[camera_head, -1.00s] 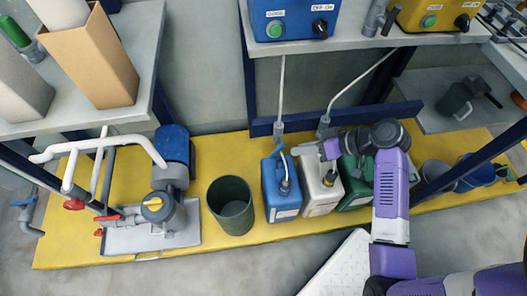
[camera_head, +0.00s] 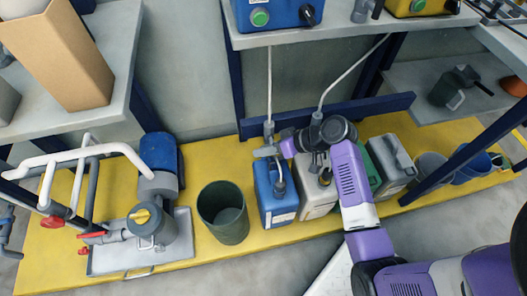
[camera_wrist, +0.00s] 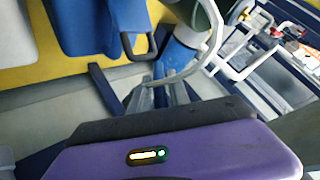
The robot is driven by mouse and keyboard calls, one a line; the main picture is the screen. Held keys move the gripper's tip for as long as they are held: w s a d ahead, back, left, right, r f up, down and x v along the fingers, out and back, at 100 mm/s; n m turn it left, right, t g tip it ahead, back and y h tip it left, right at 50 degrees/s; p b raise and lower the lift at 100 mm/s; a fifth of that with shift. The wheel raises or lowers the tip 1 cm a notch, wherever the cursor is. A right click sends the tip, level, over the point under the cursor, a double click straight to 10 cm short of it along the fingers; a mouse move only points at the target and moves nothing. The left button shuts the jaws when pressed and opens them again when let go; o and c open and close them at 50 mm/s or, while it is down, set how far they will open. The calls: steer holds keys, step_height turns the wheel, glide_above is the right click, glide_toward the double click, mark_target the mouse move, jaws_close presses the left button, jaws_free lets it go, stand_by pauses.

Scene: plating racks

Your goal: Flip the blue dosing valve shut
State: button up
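The grey body of the blue dosing valve (camera_head: 269,128) hangs at the lower end of the white hose from the blue box, above the blue canister (camera_head: 275,200). Its blue lever, seen a second ago, is largely hidden now. My gripper (camera_head: 262,152) is just below the valve body, over the canister's top, reaching in from the right. I cannot tell whether it touches the lever. In the wrist view, grey fingers (camera_wrist: 163,95) show beyond the purple housing, close to a pale curved hose (camera_wrist: 190,75). Their gap is unclear.
A second hose valve (camera_head: 316,118) hangs close to my wrist, above the white canister (camera_head: 312,200). A grey canister (camera_head: 394,165) stands right. A dark green bin (camera_head: 223,228) and a pump (camera_head: 152,225) stand left. A navy rail (camera_head: 375,112) runs behind.

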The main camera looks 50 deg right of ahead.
steer(key=shift+w+a+f, duration=0.1)
steer(key=shift+w+f, duration=0.05)
steer(key=shift+w, duration=0.05)
jaws_close()
stand_by(0.3)
steer(key=shift+w+a+r+m+t+y+b, duration=0.15)
steer(key=shift+r+m+t+y+b, duration=0.2)
steer(key=shift+t+y+b, duration=0.45)
steer(key=shift+a+r+m+t+y+b, duration=0.1)
steer(key=shift+r+m+t+y+b, duration=0.2)
steer(key=shift+t+y+b, duration=0.5)
steer(key=shift+w+a+r+m+t+y+b, duration=0.15)
steer(key=shift+r+m+t+y+b, duration=0.2)
steer(key=shift+t+y+b, duration=0.45)
